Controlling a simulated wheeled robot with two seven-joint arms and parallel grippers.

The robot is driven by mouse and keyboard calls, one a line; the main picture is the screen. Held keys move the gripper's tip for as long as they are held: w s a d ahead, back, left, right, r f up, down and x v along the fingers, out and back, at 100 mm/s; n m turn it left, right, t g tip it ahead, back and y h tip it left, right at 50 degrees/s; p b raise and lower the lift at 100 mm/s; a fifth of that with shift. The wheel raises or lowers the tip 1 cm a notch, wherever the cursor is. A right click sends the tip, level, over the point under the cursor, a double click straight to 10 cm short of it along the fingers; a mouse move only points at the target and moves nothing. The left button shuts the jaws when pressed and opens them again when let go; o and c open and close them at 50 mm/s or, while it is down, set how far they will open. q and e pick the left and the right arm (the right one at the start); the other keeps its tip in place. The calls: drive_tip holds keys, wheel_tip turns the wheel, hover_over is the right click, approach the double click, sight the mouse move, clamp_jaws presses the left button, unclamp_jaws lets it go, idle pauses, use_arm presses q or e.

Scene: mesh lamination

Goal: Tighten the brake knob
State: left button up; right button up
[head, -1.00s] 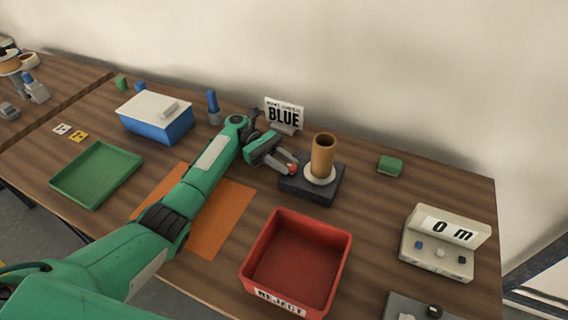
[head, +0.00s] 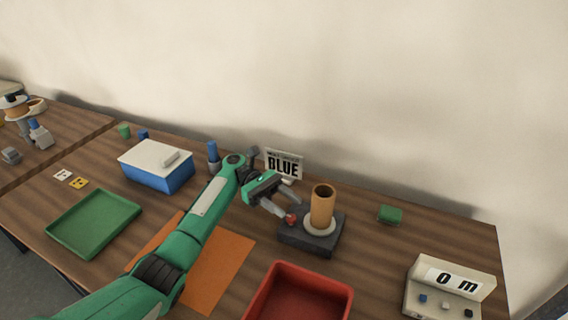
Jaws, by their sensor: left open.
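The brake knob (head: 291,219) is a small red knob at the left side of a dark block (head: 300,241). A brown roll (head: 322,207) stands upright on a pale round flange on that block. My left gripper (head: 284,212) reaches in from the left with its grey fingers at the red knob. It is open. The fingers partly cover the knob, and I cannot tell whether they touch it. My right gripper is not in view.
A red bin (head: 290,277) is in front of the block. A display box (head: 450,281) stands at right. An orange mat (head: 222,262), a green tray (head: 95,222) and a blue box (head: 157,173) lie left.

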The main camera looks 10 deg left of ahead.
use_arm(q)
wheel_tip(320, 180, up, 16)
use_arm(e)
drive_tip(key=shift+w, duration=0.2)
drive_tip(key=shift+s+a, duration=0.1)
